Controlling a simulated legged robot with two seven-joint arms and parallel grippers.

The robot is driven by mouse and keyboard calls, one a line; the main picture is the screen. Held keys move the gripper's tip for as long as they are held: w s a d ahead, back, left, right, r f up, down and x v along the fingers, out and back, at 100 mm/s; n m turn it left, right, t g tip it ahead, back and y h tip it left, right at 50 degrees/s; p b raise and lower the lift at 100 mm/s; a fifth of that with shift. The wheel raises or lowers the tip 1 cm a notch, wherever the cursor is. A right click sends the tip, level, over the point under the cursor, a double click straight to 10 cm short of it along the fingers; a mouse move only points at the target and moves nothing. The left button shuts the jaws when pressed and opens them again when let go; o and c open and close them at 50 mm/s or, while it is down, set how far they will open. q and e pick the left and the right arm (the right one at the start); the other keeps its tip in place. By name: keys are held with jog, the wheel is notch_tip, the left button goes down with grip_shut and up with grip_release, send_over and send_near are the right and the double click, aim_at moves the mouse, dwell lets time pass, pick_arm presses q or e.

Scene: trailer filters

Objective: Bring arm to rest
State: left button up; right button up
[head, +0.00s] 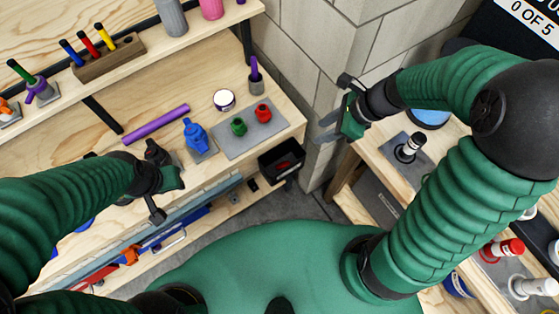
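My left arm comes in from the left, and its gripper (156,183) is over the front edge of the wooden workbench, near the blue bottle. Its fingertips are dark and partly hidden, so I cannot tell if it is open or shut. My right arm arches in from the right. Its gripper (328,127) is in front of the grey block wall, between the two benches, with its grey fingers apart. Nothing shows between them. Neither gripper visibly holds a thing.
The left workbench (160,90) carries a purple rod (156,124), a blue bottle (195,136) and a grey mat (222,140) with green and red items. A black bin (282,160) hangs at its corner. The right bench (372,150) stands under my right arm. A block wall (295,50) rises between them.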

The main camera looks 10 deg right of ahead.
jog(key=s+n+h, duration=0.1)
jog(key=n, duration=0.7)
jog(key=s+a+f+n+h, duration=0.1)
jog(key=s+n+h, duration=0.1)
jog(key=n, duration=0.6)
jog(key=s+f+n+h, duration=0.1)
jog(key=n+h, duration=0.1)
jog(key=n, duration=0.6)
jog(key=shift+s+a+f, duration=0.2)
jog(key=shift+s+a, duration=0.05)
jog(key=shift+s, duration=0.15)
jog(key=shift+d, duration=0.15)
